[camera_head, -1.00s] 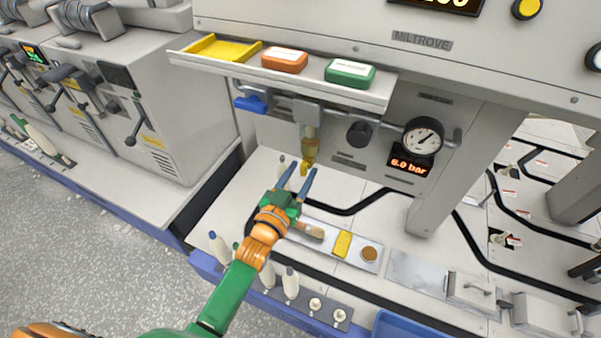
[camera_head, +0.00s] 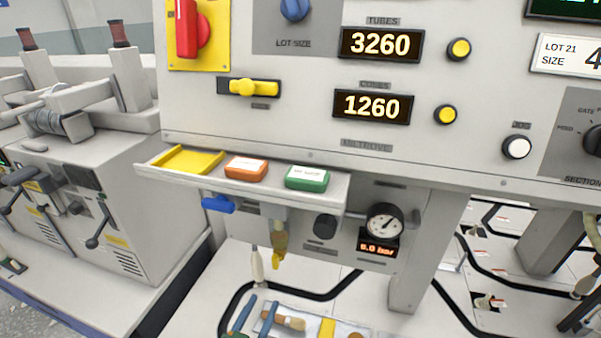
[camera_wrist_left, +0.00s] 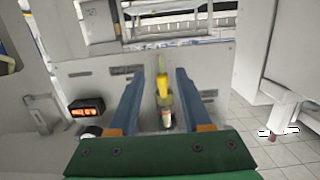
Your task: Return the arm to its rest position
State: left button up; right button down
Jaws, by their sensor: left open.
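My left gripper (camera_head: 262,301) is at the bottom edge of the head view. Its two blue fingers are apart with nothing between them, and the rest of the arm is cut off by the frame. In the left wrist view the same gripper (camera_wrist_left: 160,75) shows both fingers spread. A yellow-tipped nozzle (camera_wrist_left: 163,90) appears in the gap there, beyond the fingers and not held. In the head view the nozzle (camera_head: 278,258) hangs under the machine, above the gripper. My right gripper is in neither view.
A shelf (camera_head: 245,188) carries a yellow tray (camera_head: 188,161), an orange block (camera_head: 246,168) and a green block (camera_head: 307,178). A pressure gauge (camera_head: 384,222) sits below it.

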pick_arm(q)
jog(key=s+a+f+g+y+p, duration=0.15)
jog(key=s+f+g, duration=0.25)
jog(key=s+f, duration=0.4)
jog(key=s+a+f+g+p, duration=0.1)
jog(key=s+f+g+p, duration=0.3)
jog(key=f, duration=0.6)
jog(key=s+a+f+g, duration=0.1)
jog(key=s+f+g, duration=0.1)
jog(key=s, duration=0.5)
jog(key=s+a+f+g+y+p, duration=0.1)
jog(key=s+a+f+g, duration=0.1)
jog(key=s, duration=0.5)
jog(key=s+a+f+g, duration=0.1)
jog(key=s+f+g, duration=0.1)
jog(key=s, duration=0.5)
jog(key=shift+a+f+g+y+p, duration=0.15)
jog(key=shift+a+g+y+p, duration=0.2)
jog(key=shift+g, duration=0.15)
